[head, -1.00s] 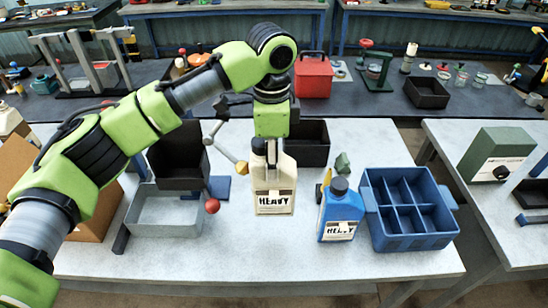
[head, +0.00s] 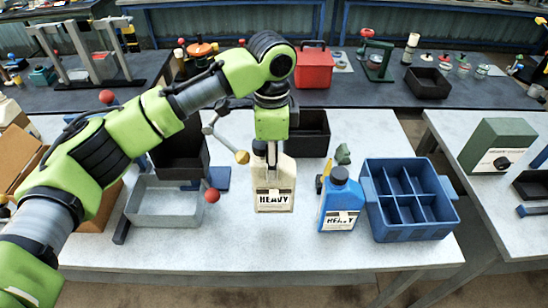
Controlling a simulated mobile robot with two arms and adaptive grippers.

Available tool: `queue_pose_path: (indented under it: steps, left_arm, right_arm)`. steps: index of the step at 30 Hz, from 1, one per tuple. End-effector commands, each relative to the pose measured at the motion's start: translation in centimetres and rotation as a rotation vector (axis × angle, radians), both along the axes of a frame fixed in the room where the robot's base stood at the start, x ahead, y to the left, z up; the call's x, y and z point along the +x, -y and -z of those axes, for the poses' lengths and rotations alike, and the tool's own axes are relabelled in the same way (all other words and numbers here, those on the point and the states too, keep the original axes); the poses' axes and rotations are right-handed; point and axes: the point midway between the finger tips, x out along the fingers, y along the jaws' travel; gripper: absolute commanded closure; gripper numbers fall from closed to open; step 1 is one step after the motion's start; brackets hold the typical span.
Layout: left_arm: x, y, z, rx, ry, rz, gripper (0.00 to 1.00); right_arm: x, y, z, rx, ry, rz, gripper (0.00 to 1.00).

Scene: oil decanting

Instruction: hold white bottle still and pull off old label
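The white bottle (head: 286,172) stands upright near the middle of the table in the head view. It has a dark cap, partly hidden. A pale label (head: 273,200) reading "HEAVY" is on its lower front. My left gripper (head: 271,160) points down over the bottle's top, with a dark finger in front of its neck and shoulder. Whether the fingers are closed on it is too small to tell. My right gripper is not in view. A blue bottle (head: 341,205), also labelled "HEAVY", stands to the right.
A blue divided crate (head: 444,222) is right of the blue bottle. A grey tray (head: 165,216) and black bin (head: 180,160) are at left, beside a jointed rod with a red ball (head: 212,195). Another black bin (head: 310,140) is behind the bottle. The table's front strip is clear.

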Motion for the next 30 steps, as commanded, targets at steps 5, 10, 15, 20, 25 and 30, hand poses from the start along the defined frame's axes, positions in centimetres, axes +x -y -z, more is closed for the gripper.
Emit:
queue_pose_path:
  steps: [5, 10, 15, 20, 25, 30]
  left_arm:
    - [0.2, -0.6, 0.7, 0.011, 0.000, -0.009, 1.00]
    - [0.2, -0.6, 1.3, 0.011, 0.000, -0.010, 1.00]
    - [0.2, -0.5, 1.8, 0.010, 0.000, -0.009, 1.00]
    - [0.2, -0.5, 2.3, 0.009, 0.001, -0.009, 1.00]
    - [0.2, -0.4, 2.8, 0.008, 0.002, -0.007, 1.00]
    - [0.1, -0.3, 3.4, 0.005, 0.002, -0.005, 1.00]
  right_arm:
    - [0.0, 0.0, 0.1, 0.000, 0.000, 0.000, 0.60]
    - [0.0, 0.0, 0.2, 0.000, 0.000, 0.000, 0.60]
    - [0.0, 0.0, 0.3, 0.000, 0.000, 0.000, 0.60]
    - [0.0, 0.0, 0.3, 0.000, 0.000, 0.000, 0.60]
    - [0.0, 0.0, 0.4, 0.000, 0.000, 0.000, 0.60]
    - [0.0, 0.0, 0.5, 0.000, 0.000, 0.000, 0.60]
